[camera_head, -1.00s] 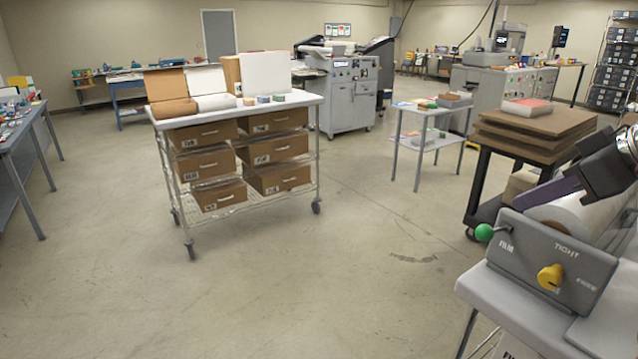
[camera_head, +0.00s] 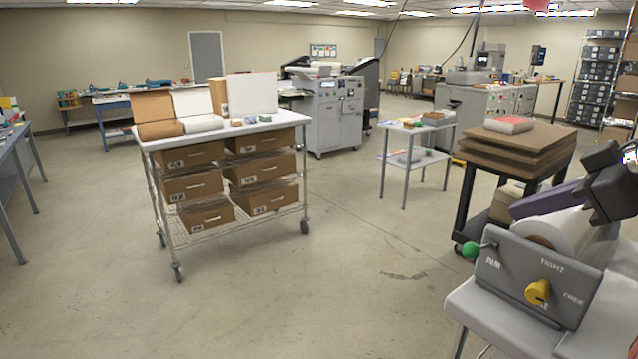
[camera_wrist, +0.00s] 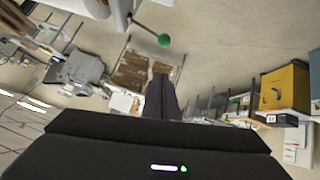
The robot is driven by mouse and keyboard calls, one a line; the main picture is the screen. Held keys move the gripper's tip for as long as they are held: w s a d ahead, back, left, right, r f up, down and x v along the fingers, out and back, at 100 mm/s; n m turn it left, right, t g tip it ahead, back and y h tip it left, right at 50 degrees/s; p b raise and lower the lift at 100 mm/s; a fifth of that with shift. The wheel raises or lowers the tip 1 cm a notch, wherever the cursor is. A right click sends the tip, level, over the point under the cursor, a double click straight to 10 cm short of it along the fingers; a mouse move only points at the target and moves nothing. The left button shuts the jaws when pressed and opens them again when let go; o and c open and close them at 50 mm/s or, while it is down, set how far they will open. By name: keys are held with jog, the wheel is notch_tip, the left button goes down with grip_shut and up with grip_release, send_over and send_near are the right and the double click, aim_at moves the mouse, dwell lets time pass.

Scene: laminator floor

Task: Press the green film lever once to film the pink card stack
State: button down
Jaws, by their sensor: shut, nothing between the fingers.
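The green film lever (camera_head: 470,250) is a round green ball on a thin rod at the left of a grey panel (camera_head: 520,275) at the lower right. In the wrist view the green ball (camera_wrist: 164,40) hangs just beyond my fingertips. My gripper (camera_head: 513,210), with purplish fingers, reaches in from the right above the panel, up and right of the ball. Its fingers (camera_wrist: 161,74) look closed and empty, apart from the ball.
A yellow knob (camera_head: 537,291) sits on the panel beside the words TIGHT and FREE. A white roll (camera_head: 560,232) lies behind it. A wire cart with brown drawers (camera_head: 215,175) stands left of centre. The floor (camera_head: 360,300) between is clear.

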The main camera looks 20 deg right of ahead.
aim_at(482, 246)
jog(key=w+f, duration=0.6)
jog(key=f, duration=0.3)
jog(key=shift+w, duration=0.3)
